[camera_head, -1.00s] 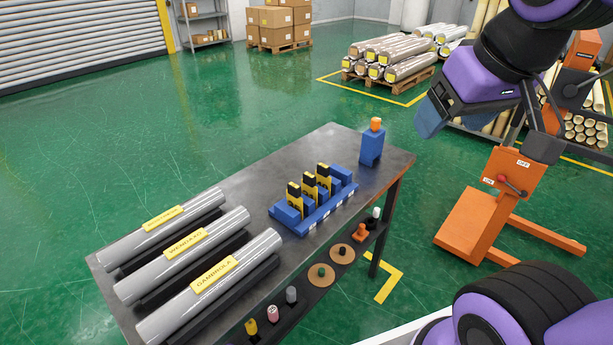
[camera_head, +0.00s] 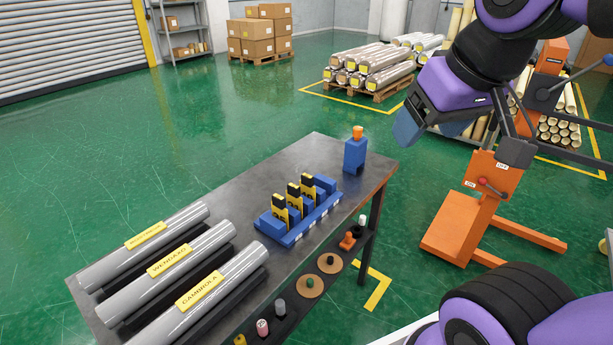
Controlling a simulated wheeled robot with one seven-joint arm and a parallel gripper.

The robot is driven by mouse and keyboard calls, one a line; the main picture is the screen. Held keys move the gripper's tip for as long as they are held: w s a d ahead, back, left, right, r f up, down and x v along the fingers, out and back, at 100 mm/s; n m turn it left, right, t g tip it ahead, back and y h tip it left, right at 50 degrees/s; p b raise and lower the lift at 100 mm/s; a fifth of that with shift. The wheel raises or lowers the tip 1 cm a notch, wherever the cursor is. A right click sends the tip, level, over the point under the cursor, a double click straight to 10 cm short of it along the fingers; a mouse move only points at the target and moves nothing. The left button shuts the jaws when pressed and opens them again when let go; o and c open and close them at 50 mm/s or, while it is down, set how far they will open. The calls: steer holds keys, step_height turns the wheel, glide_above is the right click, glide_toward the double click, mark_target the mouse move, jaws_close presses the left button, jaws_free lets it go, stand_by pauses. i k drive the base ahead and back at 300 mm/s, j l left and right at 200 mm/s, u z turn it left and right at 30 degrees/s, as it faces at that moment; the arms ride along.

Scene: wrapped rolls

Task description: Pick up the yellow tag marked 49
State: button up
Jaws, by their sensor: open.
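Three yellow-and-black tags stand upright in a row in a blue rack (camera_head: 290,238) on the dark table. They are the near-left tag (camera_head: 280,208), the middle tag (camera_head: 294,197) and the far-right tag (camera_head: 308,188). Their numbers are too small to read, so I cannot tell which is 49. My gripper (camera_head: 429,127) is open, in the air to the right of the table's far right corner. It is well apart from the tags and the rack, with nothing seen between its fingers.
Three grey wrapped rolls with yellow labels, one a near roll (camera_head: 200,292), lie on the table's left. A blue block with an orange top (camera_head: 355,152) stands at the far right corner. A lower shelf (camera_head: 291,308) holds small items. An orange lifter (camera_head: 465,225) stands right.

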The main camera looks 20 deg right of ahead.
mark_target(306, 184)
steer(key=i+l+z, duration=0.15)
steer(key=i+l, duration=0.6)
steer(key=l, duration=0.1)
